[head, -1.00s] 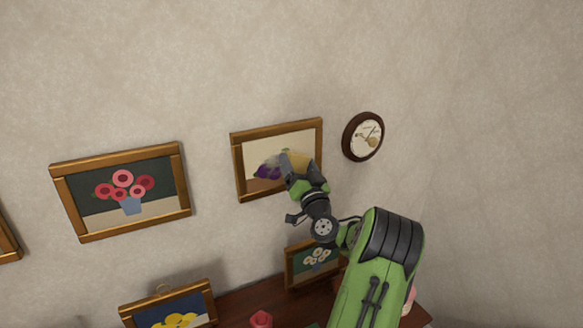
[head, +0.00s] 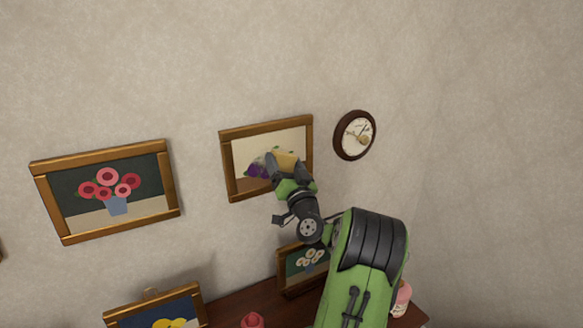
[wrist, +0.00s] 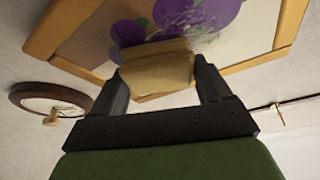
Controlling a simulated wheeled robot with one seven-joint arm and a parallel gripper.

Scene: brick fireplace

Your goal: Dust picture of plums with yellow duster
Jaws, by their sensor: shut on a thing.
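The picture of plums (head: 240,150) hangs on the wall in a gold-brown frame, with purple plums on a pale ground. In the wrist view the picture (wrist: 115,58) fills the top, with purple plums and a whitish, wispy patch near the duster. The yellow duster (head: 286,160) is in my gripper (head: 283,172), in front of the picture's lower middle. In the wrist view my gripper (wrist: 160,85) is shut on the duster (wrist: 156,72), a tan-yellow block between the fingers. Its far edge overlaps the plums; I cannot tell whether it touches them. My gripper hides part of the picture.
A round clock (head: 354,135) hangs just right of the picture. A pink flower picture (head: 105,190) hangs to the left. Below, a dark wooden surface (head: 232,305) bears smaller framed pictures and a red object (head: 253,319). The wall at right is bare.

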